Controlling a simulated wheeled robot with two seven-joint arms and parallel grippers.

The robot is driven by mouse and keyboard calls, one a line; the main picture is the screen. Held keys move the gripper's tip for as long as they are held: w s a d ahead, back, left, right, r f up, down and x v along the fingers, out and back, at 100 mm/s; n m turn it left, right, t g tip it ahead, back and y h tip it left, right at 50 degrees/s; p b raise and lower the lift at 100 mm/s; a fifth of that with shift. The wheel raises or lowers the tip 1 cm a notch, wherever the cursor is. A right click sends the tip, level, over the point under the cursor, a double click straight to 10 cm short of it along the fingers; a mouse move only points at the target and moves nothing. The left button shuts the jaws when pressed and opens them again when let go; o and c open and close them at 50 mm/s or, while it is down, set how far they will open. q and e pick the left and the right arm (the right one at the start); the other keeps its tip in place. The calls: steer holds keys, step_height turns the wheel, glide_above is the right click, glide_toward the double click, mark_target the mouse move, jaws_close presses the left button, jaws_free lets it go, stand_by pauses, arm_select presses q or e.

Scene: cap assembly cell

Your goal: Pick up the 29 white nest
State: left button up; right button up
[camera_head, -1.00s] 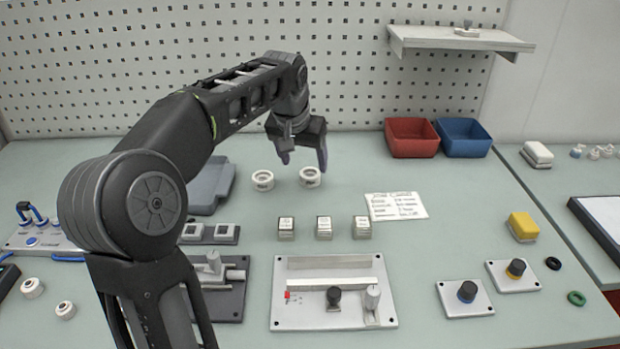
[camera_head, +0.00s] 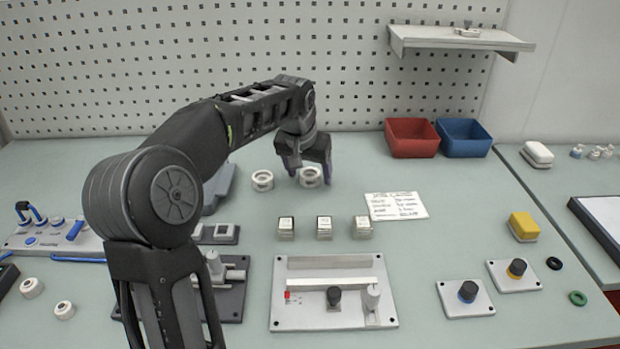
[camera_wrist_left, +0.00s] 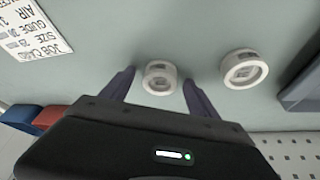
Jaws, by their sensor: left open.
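Two white ring-shaped nests stand on the grey-green table near the pegboard. The right one (camera_head: 310,178) in the head view is under my left gripper (camera_head: 308,176), and it also shows in the left wrist view (camera_wrist_left: 160,78) between the two fingertips. The left gripper is open, one finger on each side of this nest, with nothing gripped. The other white nest (camera_head: 262,180) stands just to the left, and to the right in the wrist view (camera_wrist_left: 243,69). The number on either nest is too small to read. My right gripper is not in view.
A job card (camera_head: 397,206) lies right of the nests. Several small square blocks (camera_head: 324,228) stand in front. Red (camera_head: 411,138) and blue (camera_head: 463,138) bins are at the back right. A grey tray (camera_head: 217,187) is partly behind my arm.

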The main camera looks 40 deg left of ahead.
arm_select(q)
steer(key=shift+c, duration=0.3)
steer(key=c, duration=1.4)
